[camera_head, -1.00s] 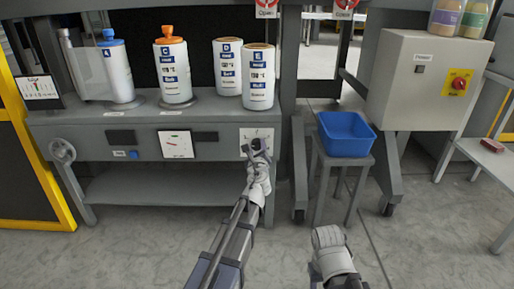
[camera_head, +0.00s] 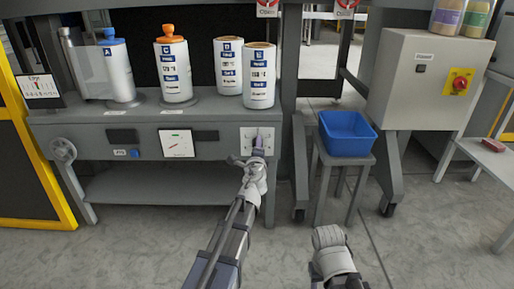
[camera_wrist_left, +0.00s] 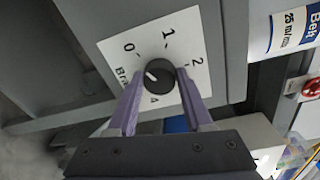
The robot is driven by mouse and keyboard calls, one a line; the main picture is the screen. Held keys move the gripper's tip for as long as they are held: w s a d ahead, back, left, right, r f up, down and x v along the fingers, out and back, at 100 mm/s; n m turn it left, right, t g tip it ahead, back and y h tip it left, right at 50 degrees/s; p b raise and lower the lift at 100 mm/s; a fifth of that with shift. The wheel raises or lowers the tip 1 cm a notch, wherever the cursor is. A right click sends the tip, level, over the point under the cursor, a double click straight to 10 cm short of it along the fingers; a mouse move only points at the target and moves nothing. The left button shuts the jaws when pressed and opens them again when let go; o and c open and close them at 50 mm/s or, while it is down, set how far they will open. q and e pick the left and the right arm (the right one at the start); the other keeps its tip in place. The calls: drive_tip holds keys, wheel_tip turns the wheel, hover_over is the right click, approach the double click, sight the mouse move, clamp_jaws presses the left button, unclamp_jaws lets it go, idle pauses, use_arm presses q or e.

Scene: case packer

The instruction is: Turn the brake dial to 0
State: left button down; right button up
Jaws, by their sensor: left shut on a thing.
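The brake dial is a black round knob (camera_wrist_left: 158,77) on a white plate (camera_wrist_left: 112,48) marked 0, 1 and 2, with part of the lettering hidden. The white plate (camera_head: 246,136) is at the right end of the grey machine front in the head view. My left gripper (camera_wrist_left: 158,85) has one purple finger on each side of the knob, shut on it. It also shows in the head view (camera_head: 259,146), where it hides the knob. A short white mark on the knob's left part points roughly toward the 0 side. My right gripper (camera_head: 329,238) is low at centre, its fingers unclear.
Several labelled spools (camera_head: 258,78) stand on the machine top. A blue bin (camera_head: 346,134) sits on a stand to the right. A grey cabinet with a red switch (camera_head: 460,84) stands further right. The floor in front is clear.

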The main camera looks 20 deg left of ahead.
use_arm(q)
drive_tip(key=shift+n, duration=0.3)
idle(0.4)
drive_tip(key=shift+c, duration=1.5)
unclamp_jaws()
drive_tip(key=v, duration=0.7)
drive_tip(key=shift+s, duration=0.4)
